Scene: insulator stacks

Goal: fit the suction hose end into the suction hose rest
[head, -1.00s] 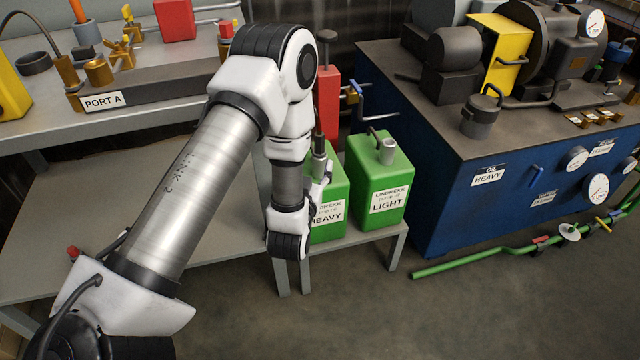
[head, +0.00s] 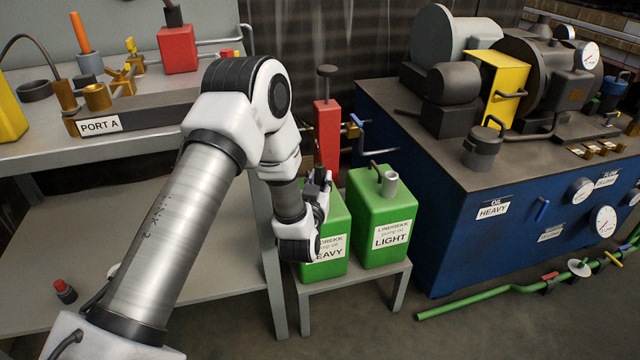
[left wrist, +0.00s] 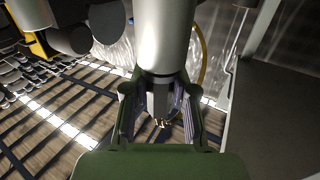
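My left gripper (head: 319,181) is in front of the upper part of the green can marked HEAVY (head: 330,252). In the left wrist view its two fingers (left wrist: 161,112) stand on either side of a narrow grey part. This part joins a wide pale cylinder (left wrist: 165,38), which looks like the suction hose end; the fingers appear shut on it. In the head view the gripper largely hides what it holds. I cannot pick out the suction hose rest with certainty. My right gripper is not in view.
The green can marked LIGHT (head: 379,222) stands beside the HEAVY can on a low grey stand (head: 362,283). A red post with a dark knob (head: 327,130) rises behind them. A blue machine cabinet (head: 440,205) is to the right, a grey workbench (head: 40,150) to the left.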

